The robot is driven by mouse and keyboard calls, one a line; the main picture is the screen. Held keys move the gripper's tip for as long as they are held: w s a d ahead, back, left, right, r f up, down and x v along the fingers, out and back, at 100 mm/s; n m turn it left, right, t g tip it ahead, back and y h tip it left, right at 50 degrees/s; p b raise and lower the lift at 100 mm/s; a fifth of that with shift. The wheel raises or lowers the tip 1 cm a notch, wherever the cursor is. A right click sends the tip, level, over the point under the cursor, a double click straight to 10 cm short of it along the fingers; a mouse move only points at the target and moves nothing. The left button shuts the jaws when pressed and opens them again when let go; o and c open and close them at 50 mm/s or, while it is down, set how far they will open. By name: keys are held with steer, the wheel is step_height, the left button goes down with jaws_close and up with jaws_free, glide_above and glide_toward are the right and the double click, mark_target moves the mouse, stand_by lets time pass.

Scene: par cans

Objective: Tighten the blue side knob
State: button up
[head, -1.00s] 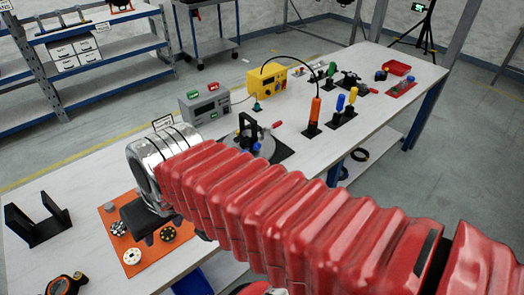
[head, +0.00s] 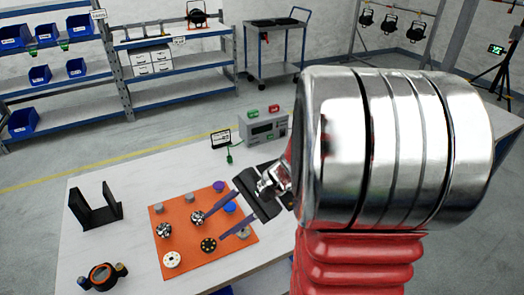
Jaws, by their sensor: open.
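My gripper (head: 213,226) is open, with its two dark blue fingers pointing left and down over the orange mat (head: 240,250). A blue round piece (head: 229,207) shows on the mat, between the fingers in the picture; I cannot tell its height relative to them. I cannot tell whether it is the side knob. A black and orange ring-shaped fixture (head: 102,277) lies at the front left of the table, with small knobs on its sides. Their colours are hard to make out. The gripper is well to the right of this fixture and touches nothing that I can see.
Other round pieces (head: 172,260) and a purple one (head: 219,186) lie on the mat. A black U-shaped bracket (head: 95,208) stands left of it. A grey box (head: 263,127) with red and green parts stands behind. Par cans (head: 390,25) hang at the back.

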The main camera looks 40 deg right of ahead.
steer(key=w+d+f+m+t+h, duration=0.1)
steer(key=d+f+m+t, duration=0.2)
steer(key=d, duration=0.4)
steer(key=d+f+m+t, duration=0.1)
steer(key=d+m+t, duration=0.35)
steer(key=d, duration=0.25)
steer(key=w+d+f+m+t+h, duration=0.1)
steer(key=d+f+m+t, duration=0.1)
steer(key=d+m, duration=0.4)
steer(key=s+d+f+m+t+h, duration=0.1)
steer(key=s+d+f+m+h, duration=0.1)
steer(key=d, duration=0.4)
steer(key=s+d+f+m+t+h, duration=0.1)
steer(key=s+d+f+m+h, duration=0.2)
steer(key=s+d+m+h, duration=0.1)
steer(key=s+d+f+m+t+h, duration=0.1)
steer(key=s+d+f+m+h, duration=0.2)
steer(key=d, duration=0.5)
steer(key=shift+s+d+f+m+t+h, duration=0.1)
steer(key=shift+s+d+m+t+h, duration=0.05)
steer(key=shift+s+h, duration=0.35)
steer(key=shift+s+d+f+m+t+h, duration=0.1)
steer(key=shift+s+h, duration=0.3)
steer(key=shift+s, duration=0.15)
steer(key=shift+w, duration=0.15)
steer(key=x, duration=1.3)
steer(key=shift+w, duration=0.3)
steer(key=shift+c, duration=0.5)
